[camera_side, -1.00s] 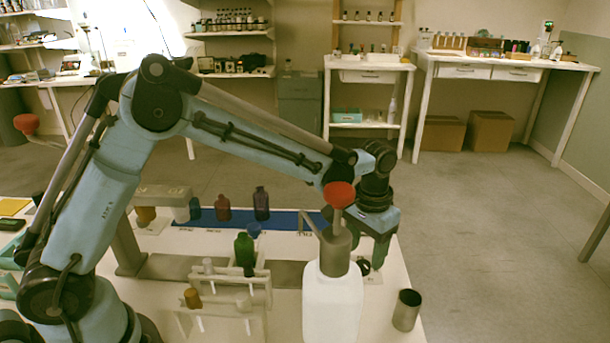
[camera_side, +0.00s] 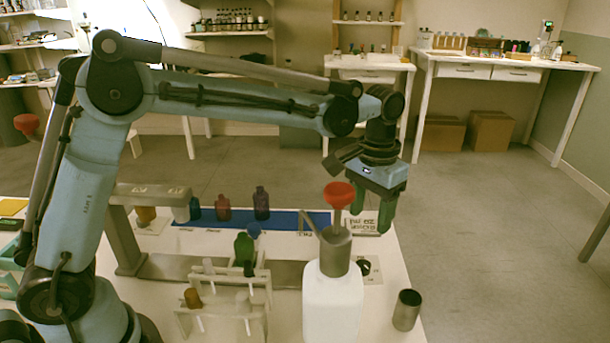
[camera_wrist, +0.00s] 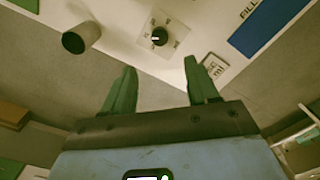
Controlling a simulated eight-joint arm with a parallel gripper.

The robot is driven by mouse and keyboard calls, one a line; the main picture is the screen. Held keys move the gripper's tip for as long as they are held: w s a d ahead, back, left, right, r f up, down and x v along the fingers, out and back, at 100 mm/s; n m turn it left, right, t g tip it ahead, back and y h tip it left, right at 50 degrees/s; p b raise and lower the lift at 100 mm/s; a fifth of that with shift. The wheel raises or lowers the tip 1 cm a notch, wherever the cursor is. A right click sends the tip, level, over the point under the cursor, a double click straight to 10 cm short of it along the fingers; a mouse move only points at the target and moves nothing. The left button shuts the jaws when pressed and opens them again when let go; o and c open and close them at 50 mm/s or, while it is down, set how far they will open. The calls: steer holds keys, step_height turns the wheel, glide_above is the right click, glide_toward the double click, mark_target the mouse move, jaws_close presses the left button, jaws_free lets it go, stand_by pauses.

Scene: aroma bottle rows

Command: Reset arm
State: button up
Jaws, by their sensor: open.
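My gripper (camera_side: 375,208) is open and empty, raised above the right end of the table in the side view. In the wrist view the two green fingers of my gripper (camera_wrist: 162,92) are spread apart with nothing between them. Below it lies a plate with a black dial knob (camera_wrist: 159,36); the knob also shows in the side view (camera_side: 363,267), partly behind the white pump bottle (camera_side: 332,303) with a red top. My arm reaches across above the table.
A metal cup (camera_side: 407,309) stands at the table's right front; it also shows in the wrist view (camera_wrist: 80,38). A blue strip (camera_side: 290,219) holds a purple bottle (camera_side: 261,203) and a reddish bottle (camera_side: 223,208). A green bottle (camera_side: 244,250) stands near a rack.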

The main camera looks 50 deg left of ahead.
steer(key=s+a+r+t, duration=0.3)
steer(key=s+a+r, duration=0.1)
steer(key=a, duration=0.1)
steer(key=s+a+f+t, duration=0.3)
steer(key=s+a, duration=0.4)
steer(key=s, duration=0.5)
steer(key=shift+s+n+t, duration=0.15)
steer(key=shift+n+t, duration=0.25)
steer(key=shift+t, duration=0.2)
